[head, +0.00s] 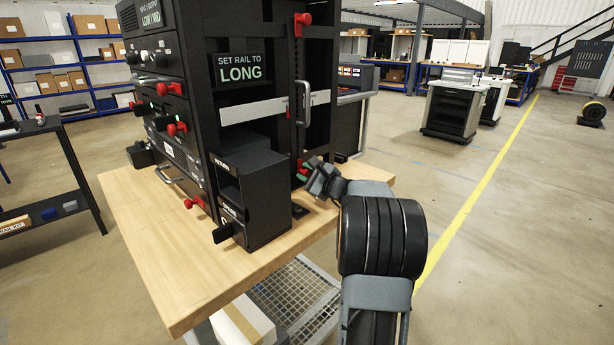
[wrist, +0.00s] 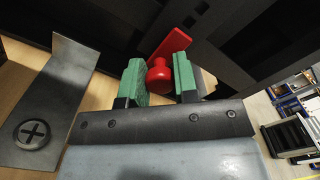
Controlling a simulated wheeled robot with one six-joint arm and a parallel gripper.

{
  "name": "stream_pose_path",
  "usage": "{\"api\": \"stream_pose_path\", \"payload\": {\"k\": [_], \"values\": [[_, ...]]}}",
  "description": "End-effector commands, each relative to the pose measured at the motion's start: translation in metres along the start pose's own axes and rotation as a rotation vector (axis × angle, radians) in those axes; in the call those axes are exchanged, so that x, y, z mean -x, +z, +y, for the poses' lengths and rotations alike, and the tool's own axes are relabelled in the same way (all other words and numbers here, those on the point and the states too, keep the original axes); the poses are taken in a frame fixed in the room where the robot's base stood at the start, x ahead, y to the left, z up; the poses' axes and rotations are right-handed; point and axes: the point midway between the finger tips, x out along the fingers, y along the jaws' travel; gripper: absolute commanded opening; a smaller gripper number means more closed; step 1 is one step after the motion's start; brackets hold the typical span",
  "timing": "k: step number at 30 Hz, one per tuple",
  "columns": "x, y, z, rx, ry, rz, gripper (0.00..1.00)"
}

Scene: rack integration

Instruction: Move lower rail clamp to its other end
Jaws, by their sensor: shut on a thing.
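The lower rail clamp is a red part with a round knob (wrist: 158,76) and a flat red plate behind it in the wrist view. In the head view a bit of its red (head: 302,165) shows low on the rack's right side, partly hidden by my gripper (head: 306,174). My gripper (wrist: 160,84) is shut on the knob, between its green finger pads. The dark vertical rail (head: 298,75) runs up the rack, with another red clamp (head: 302,19) near its top. A sign (head: 238,69) reads "SET RAIL TO LONG".
The black rack (head: 185,50) stands on a wooden bench (head: 150,235). A black box (head: 252,195) stands left of my gripper, and a grey handle (head: 304,103) sticks out above it. The floor to the right is open.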

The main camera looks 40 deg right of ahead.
Motion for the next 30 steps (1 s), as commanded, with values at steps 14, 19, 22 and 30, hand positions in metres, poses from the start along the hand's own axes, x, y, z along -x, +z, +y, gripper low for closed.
{"api": "stream_pose_path", "payload": {"k": [14,19,22,30], "values": [[0.000,-0.004,0.004,-0.007,0.009,0.008,0.53],[0.000,-0.003,0.003,-0.006,0.007,0.007,0.53],[0.002,-0.003,0.003,-0.006,0.007,0.007,0.53],[0.040,-0.003,0.001,-0.006,0.004,0.009,0.53]]}}
